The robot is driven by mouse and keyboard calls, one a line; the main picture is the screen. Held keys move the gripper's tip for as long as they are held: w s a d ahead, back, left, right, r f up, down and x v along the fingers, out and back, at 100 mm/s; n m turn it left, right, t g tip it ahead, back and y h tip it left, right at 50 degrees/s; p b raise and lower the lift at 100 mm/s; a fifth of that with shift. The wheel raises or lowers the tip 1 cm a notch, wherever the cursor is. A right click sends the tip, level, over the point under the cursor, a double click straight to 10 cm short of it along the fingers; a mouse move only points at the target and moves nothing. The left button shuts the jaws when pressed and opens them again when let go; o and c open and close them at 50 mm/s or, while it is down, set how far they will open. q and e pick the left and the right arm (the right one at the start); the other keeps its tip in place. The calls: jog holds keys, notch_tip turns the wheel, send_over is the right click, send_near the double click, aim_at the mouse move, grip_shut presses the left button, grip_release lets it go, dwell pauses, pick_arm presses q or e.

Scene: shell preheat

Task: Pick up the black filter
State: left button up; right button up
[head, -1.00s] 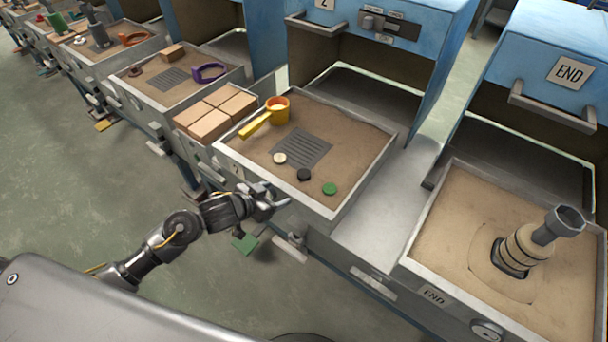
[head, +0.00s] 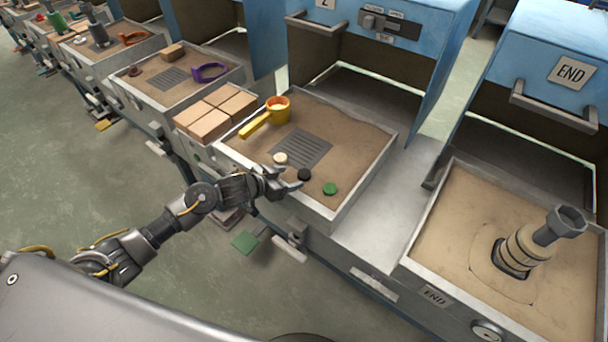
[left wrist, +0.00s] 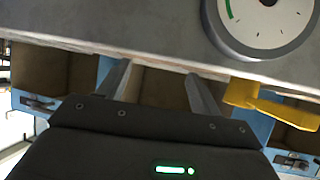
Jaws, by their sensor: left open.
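The black filter (head: 304,174) is a small dark disc on the sand of tray 2 (head: 352,200), near its front edge. A cream disc (head: 280,158) lies to its left and a green disc (head: 330,188) to its right. My left gripper (head: 292,184) is open and empty over the tray's front edge, just to the front left of the black filter. In the left wrist view its two fingers (left wrist: 160,88) are spread apart, and no filter shows there. Whether the fingertips touch anything I cannot tell. My right gripper is not in view.
A yellow-handled cup (head: 278,110) stands at the tray's back left, by a dark grate (head: 302,149). Tan blocks (head: 215,115) sit to the left. A sand tray with a grey-topped stack (head: 530,243) is at right. A round gauge (left wrist: 265,20) shows in the left wrist view.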

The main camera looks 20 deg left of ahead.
aim_at(302, 174)
pick_arm(q)
jog(key=shift+x, duration=2.6)
jog(key=shift+c, duration=0.3)
jog(key=c, duration=1)
